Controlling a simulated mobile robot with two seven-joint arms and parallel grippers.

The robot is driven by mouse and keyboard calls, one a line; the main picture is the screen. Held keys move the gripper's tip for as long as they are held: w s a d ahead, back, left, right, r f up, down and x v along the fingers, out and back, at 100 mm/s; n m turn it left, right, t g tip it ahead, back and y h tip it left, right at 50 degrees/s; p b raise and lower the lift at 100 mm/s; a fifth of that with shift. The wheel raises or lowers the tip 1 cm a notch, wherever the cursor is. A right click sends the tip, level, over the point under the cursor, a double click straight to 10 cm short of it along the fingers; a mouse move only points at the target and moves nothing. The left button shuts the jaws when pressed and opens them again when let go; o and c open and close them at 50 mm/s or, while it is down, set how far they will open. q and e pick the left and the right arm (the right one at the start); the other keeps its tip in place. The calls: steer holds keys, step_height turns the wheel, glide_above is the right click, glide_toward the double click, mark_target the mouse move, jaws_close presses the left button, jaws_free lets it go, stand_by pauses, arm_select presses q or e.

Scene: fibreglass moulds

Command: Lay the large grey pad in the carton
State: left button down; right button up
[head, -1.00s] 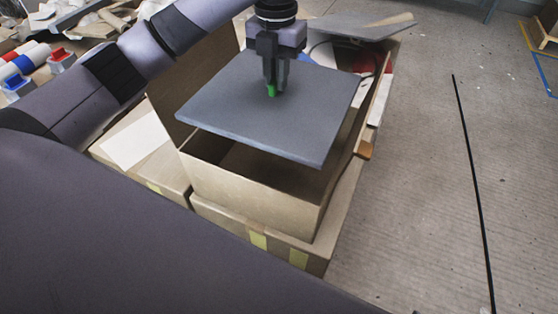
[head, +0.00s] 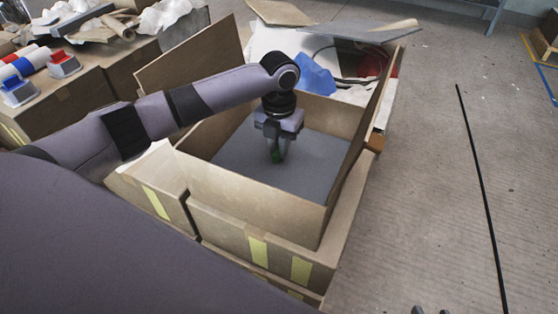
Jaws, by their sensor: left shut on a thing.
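The large grey pad (head: 315,168) lies low inside the open carton (head: 255,198), roughly level, with the carton walls around it. Whether it rests fully on the bottom I cannot tell, as the near wall hides its front edge.
The carton stands on other taped boxes (head: 280,255), with its flaps standing open. Behind it are a blue cloth (head: 316,76), cables and a grey sheet (head: 360,29). Rolls and red and blue items (head: 64,62) sit at the left.

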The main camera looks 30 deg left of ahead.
arm_select(q)
step_height(320, 180, down, 5)
steer(key=shift+r+b, duration=0.2)
steer(key=shift+b, duration=0.4)
arm_select(e)
steer(key=shift+w+a+r, duration=0.3)
steer(key=shift+a+r, duration=0.15)
steer(key=shift+a, duration=0.1)
arm_select(q)
steer(key=c, duration=1.1)
jaws_free()
steer(key=shift+f, duration=0.1)
arm_select(e)
steer(key=shift+s+d+f, duration=0.1)
steer(key=shift+s+f, duration=0.05)
steer(key=shift+f, duration=0.15)
